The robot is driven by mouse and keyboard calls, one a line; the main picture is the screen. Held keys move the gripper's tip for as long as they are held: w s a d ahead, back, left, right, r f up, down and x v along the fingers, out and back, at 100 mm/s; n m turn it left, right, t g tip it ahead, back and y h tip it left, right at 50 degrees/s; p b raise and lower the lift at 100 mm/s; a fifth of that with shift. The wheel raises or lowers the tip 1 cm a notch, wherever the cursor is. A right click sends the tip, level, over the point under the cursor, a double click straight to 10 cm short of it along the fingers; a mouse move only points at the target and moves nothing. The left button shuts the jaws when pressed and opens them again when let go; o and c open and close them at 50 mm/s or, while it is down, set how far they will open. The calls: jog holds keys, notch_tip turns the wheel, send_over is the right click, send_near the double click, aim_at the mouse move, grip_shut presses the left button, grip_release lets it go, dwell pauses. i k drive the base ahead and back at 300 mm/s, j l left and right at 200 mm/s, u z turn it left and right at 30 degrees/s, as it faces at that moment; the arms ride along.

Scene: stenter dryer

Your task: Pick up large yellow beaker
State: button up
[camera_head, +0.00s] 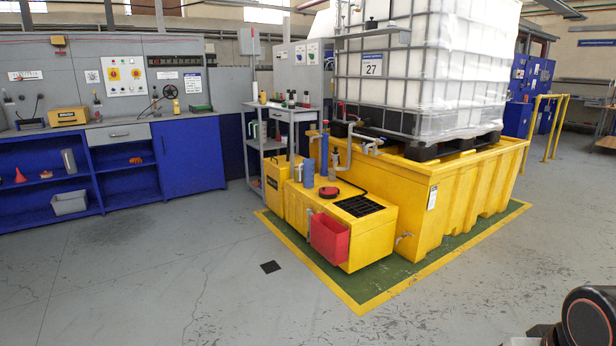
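A small yellow upright container (176,106) stands on the blue workbench's top at the left, just right of the black handwheel. It may be the large yellow beaker, but it is too small to tell. Another small yellow item (262,98) stands on the grey shelf cart, also too small to identify. A dark rounded part of my own arm shows at the lower right corner. My gripper's fingertips are not in view, and nothing is seen held.
The blue workbench (188,160) has a grey control panel behind it. The grey cart (284,114) holds several bottles. A yellow containment basin (460,190) with a white tank (455,60) and a yellow box unit (370,240) block the centre right. The grey floor (150,270) is clear at front left.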

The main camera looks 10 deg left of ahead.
aim_at(295, 171)
jog(key=i+j+u, duration=0.6)
jog(key=i+j, duration=0.2)
jog(key=i+j+u, duration=0.3)
jog(key=i, duration=0.2)
jog(key=i+j+u, duration=0.2)
jog(key=i+u, duration=0.45)
jog(key=i, duration=0.3)
jog(key=i+j+z, duration=0.1)
jog(key=i+z, duration=0.2)
jog(key=i, duration=0.25)
jog(key=i+j+z, duration=0.25)
jog(key=i, duration=0.3)
jog(key=i+j+z, duration=0.3)
jog(key=i, duration=0.2)
jog(key=i+j+z, duration=0.5)
jog(key=z, duration=0.2)
jog(key=i+j+z, duration=0.35)
jog(key=j+z, duration=0.35)
jog(key=i+j+z, duration=0.15)
jog(key=j+z, duration=0.25)
jog(key=j, duration=0.2)
jog(key=i, duration=0.5)
